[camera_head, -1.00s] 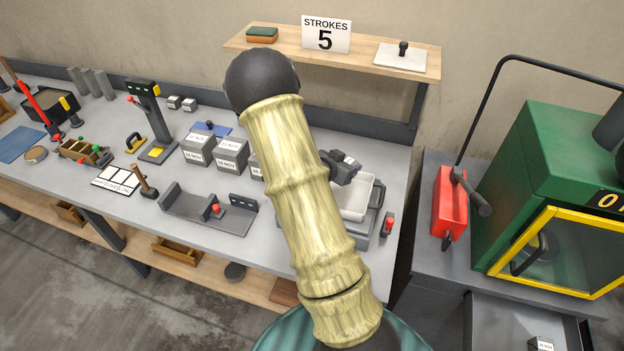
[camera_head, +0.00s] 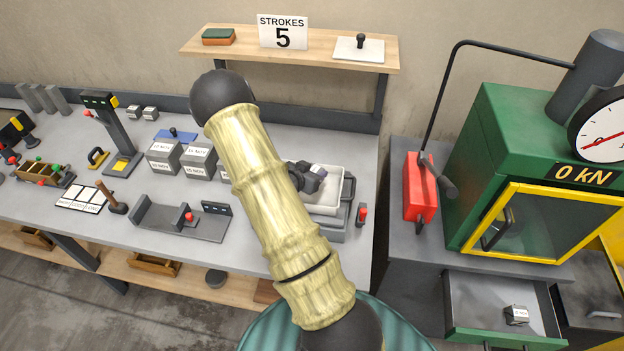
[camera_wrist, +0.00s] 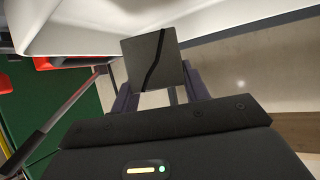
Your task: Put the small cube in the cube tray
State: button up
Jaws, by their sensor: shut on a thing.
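My gripper (camera_head: 314,177) is shut on a small grey cube (camera_wrist: 152,58) with a dark crack-like line across its face. In the wrist view the cube sits between the fingers. In the head view the gripper is over the white tray (camera_head: 324,203) near the bench's right end, and the held cube barely shows. The white tray's pale wall fills the top of the wrist view. Another small labelled cube (camera_head: 516,315) lies in the open drawer (camera_head: 470,317) under the green press. I cannot tell which container is the cube tray.
The green press (camera_head: 520,140) with a yellow-framed door stands to the right, with a red pump (camera_head: 420,187) beside it. Large labelled cubes (camera_head: 197,160) stand left of my arm. A shelf (camera_head: 230,50) runs above the bench. A gap separates bench and press.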

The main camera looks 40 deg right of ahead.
dwell(0.3)
jog(key=shift+f+p, duration=0.6)
jog(key=shift+f, duration=1.5)
jog(key=shift+f, duration=0.1)
jog(key=o, duration=1.2)
jog(key=shift+a+r, duration=0.1)
jog(key=shift+r, duration=0.1)
jog(key=b+v, duration=0.3)
jog(key=v, duration=0.8)
jog(key=shift+s+a+r, duration=0.1)
jog(key=shift+a+r, duration=0.05)
jog(key=shift+a, duration=0.25)
